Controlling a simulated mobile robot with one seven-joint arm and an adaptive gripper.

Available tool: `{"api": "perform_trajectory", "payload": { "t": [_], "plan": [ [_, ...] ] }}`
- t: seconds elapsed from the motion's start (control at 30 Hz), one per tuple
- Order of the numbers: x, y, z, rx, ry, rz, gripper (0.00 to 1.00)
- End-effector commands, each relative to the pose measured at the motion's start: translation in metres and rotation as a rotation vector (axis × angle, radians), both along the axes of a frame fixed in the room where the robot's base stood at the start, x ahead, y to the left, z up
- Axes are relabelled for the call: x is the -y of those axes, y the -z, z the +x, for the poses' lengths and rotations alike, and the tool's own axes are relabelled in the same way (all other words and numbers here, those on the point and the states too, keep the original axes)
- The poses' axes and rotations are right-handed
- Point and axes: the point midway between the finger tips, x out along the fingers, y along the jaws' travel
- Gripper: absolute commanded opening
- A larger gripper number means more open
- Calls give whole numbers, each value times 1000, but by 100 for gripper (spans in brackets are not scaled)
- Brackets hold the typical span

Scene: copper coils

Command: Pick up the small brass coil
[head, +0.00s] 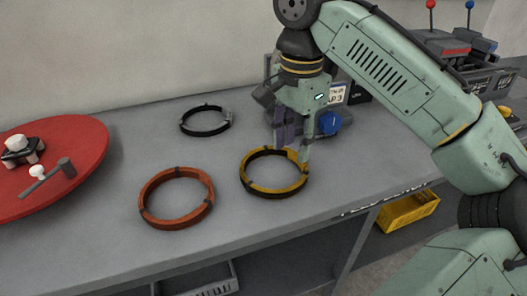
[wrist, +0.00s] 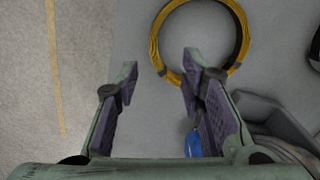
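The brass coil is a yellow ring with dark clips, lying flat on the grey bench; the head view shows this brass coil (head: 270,189) below my gripper (head: 293,145). In the wrist view the brass coil (wrist: 243,38) lies beyond the fingertips, mostly ahead and to the right. The right fingertip overlaps the coil's near left rim in that view, and the left finger is outside the ring. Whether a finger touches the coil is unclear.
An orange coil (head: 180,221) lies left of the brass one and a black coil (head: 208,133) behind it. A red round table (head: 80,150) is at far left. A machine with a blue knob (head: 329,123) stands close behind my gripper. The bench's front edge is near.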

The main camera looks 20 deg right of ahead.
Motion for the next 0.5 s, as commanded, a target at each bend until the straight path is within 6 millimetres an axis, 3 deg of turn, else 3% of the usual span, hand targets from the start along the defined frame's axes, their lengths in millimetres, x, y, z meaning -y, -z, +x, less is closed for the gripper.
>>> {"api": "perform_trajectory", "payload": {
  "t": [0.5],
  "plan": [
    [4,56,-5,-13,17,-2,36]
  ]
}}
